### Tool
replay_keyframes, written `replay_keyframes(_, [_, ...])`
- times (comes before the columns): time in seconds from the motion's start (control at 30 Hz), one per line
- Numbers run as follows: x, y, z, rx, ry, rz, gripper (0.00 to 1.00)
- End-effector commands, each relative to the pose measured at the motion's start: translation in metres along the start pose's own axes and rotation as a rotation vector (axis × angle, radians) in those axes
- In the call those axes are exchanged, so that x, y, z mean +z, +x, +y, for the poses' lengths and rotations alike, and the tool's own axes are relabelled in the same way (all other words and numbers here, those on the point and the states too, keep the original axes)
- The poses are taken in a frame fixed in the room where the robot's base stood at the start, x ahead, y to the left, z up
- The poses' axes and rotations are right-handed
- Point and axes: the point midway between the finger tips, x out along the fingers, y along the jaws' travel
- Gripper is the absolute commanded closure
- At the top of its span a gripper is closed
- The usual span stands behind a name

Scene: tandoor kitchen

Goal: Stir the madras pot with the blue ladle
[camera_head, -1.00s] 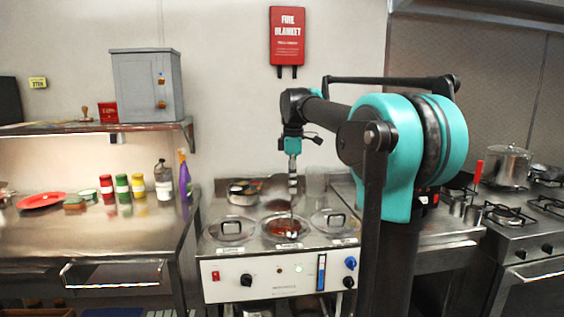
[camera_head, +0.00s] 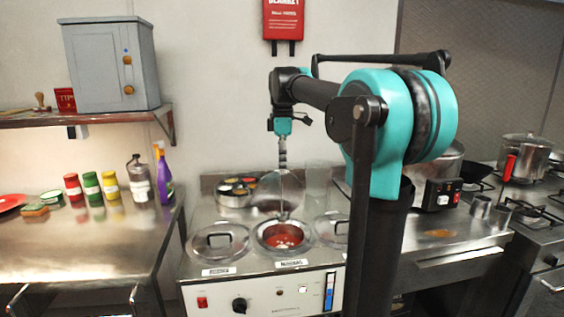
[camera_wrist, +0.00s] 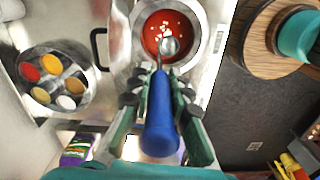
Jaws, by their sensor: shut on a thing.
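The madras pot (camera_head: 270,247) is the open well in the middle of the steel warmer, holding red sauce with pale bits; its rim also shows in the wrist view (camera_wrist: 192,68). My gripper (camera_head: 283,152) is above it. In the wrist view my gripper (camera_wrist: 159,84) is shut on the blue handle of the blue ladle (camera_wrist: 161,128). The ladle's metal shaft runs down to the pot in the head view. Its bowl is over the red sauce, inside the rim; I cannot tell how deep it sits.
Lidded wells flank the pot, one left (camera_head: 219,242) and one right (camera_head: 334,230). A clear round lid (camera_head: 268,190) stands behind it. A round spice tin (camera_head: 235,198) is at the back left. A stove with a large pot (camera_head: 524,155) is at right; bottles stand on the left counter.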

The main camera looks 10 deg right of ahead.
Motion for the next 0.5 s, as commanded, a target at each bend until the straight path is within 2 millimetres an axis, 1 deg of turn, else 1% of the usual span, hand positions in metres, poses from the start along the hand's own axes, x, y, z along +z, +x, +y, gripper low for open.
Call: replay_keyframes(0.5, [0.000,0.037,0.000,0.000,0.000,0.000,1.00])
